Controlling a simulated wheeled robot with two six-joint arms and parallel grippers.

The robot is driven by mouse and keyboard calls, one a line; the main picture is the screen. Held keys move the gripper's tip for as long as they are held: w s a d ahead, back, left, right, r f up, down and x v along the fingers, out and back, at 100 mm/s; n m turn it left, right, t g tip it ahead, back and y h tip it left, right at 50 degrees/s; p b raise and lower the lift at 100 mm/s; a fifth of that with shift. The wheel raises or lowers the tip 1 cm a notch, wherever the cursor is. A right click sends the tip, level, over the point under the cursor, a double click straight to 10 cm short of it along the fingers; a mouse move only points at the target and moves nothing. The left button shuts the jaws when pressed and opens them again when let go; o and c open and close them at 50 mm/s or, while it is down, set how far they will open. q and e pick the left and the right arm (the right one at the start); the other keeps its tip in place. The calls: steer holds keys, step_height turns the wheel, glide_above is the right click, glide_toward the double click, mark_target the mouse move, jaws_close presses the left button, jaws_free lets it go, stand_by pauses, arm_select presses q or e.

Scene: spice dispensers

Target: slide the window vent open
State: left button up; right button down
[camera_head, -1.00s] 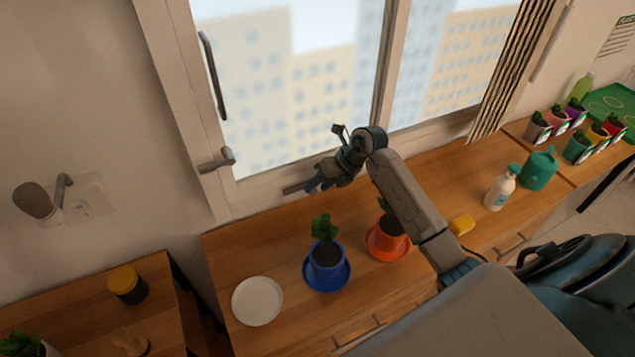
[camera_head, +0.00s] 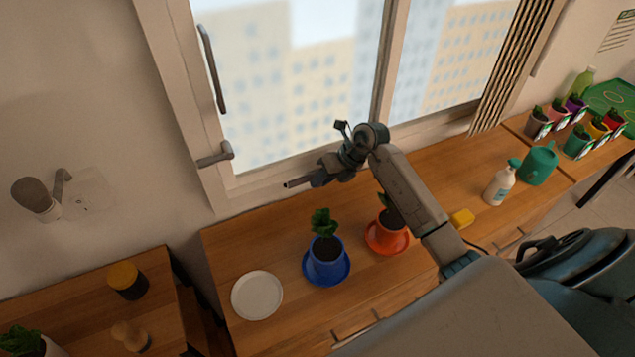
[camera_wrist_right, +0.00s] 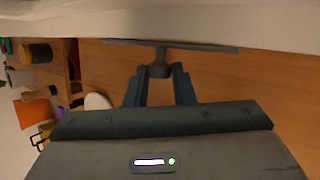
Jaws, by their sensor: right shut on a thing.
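The window vent shows as a thin dark bar on the lower window frame, its left end in the head view (camera_head: 291,184). In the right wrist view the vent bar (camera_wrist_right: 205,47) runs across the top, with a short grey knob (camera_wrist_right: 160,69) sticking out of it. My right gripper (camera_head: 318,179) is at the bar in the head view and hides most of it. In the right wrist view the fingers of my right gripper (camera_wrist_right: 158,80) are shut on the knob, one on each side. My left gripper is not in view.
Below my right arm, a blue pot (camera_head: 326,258) and an orange pot (camera_head: 385,237) with plants stand on the wooden counter (camera_head: 225,250). A white plate (camera_head: 257,295) lies left of them.

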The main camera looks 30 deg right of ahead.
steer(key=d+b, duration=0.1)
steer(key=d, duration=0.3)
steer(key=shift+s+d+r+b, duration=0.1)
steer(key=shift+d+b, duration=0.2)
steer(key=shift+b, duration=0.1)
steer(key=c, duration=1.6)
jaws_free()
steer(key=shift+d, duration=0.1)
steer(key=o, duration=0.4)
steer(key=shift+d, duration=0.1)
steer(key=shift+c, duration=0.2)
steer(key=shift+s+d, duration=0.1)
